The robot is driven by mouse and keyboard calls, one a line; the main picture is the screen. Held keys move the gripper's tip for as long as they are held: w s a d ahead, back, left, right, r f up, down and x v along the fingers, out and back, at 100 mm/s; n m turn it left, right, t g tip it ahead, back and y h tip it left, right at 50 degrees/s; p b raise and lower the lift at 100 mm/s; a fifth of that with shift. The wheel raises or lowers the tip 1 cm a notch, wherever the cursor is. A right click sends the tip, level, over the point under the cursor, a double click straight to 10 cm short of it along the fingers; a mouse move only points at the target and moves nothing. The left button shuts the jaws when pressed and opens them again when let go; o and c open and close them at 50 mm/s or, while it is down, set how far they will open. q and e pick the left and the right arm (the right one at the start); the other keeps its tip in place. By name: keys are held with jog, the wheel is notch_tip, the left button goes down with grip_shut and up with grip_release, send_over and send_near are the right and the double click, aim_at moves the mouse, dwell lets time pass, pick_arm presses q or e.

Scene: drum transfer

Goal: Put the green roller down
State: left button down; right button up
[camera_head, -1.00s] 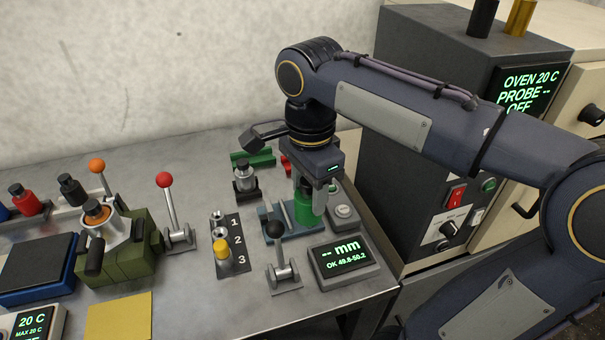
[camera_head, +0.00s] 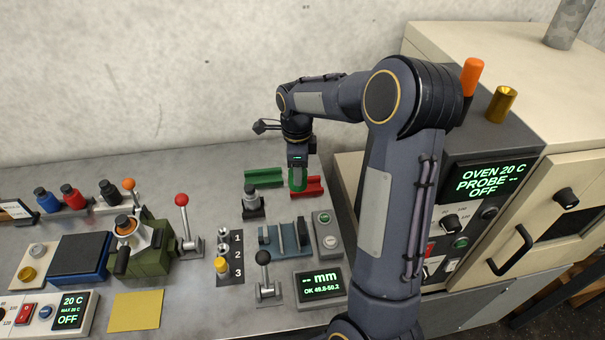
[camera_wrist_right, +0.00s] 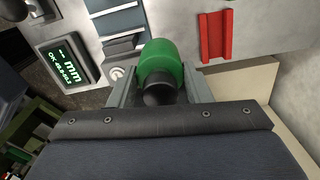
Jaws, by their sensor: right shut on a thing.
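My right gripper (camera_head: 298,184) is shut on the green roller (camera_head: 299,177) near the back of the bench, between a green holder (camera_head: 264,177) and a red holder (camera_head: 314,187). In the right wrist view the green roller (camera_wrist_right: 164,62) with its dark end sits between the two grey fingers, and the red holder (camera_wrist_right: 216,38) is to its right. The roller appears above the bench; its exact height cannot be told. The blue-grey measuring fixture (camera_head: 270,240) stands nearer the front and holds no roller. My left gripper is not in view.
A grey button box (camera_head: 327,236) and an mm display (camera_head: 318,286) stand by the fixture. A black-knobbed lever (camera_head: 264,275) and a black-capped post (camera_head: 252,203) are close by. The oven (camera_head: 490,190) stands at the right. Bare bench lies left of the green holder.

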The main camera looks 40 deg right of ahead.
jog(key=w+d+f, duration=0.2)
jog(key=d+f, duration=0.1)
jog(key=f, duration=0.1)
jog(key=w+d+f+b, duration=0.1)
jog(key=w+d+f, duration=0.2)
jog(key=f, duration=0.1)
jog(key=w+d+f+b, duration=0.1)
jog(key=w+d+f, duration=0.2)
jog(key=f, duration=0.1)
jog(key=shift+w+d+f, duration=0.15)
jog(key=shift+w+f, duration=0.05)
jog(key=shift+f, duration=0.1)
jog(key=shift+r, duration=0.1)
jog(key=shift+f, duration=0.2)
jog(key=o, duration=1.2)
jog(key=shift+o, duration=0.2)
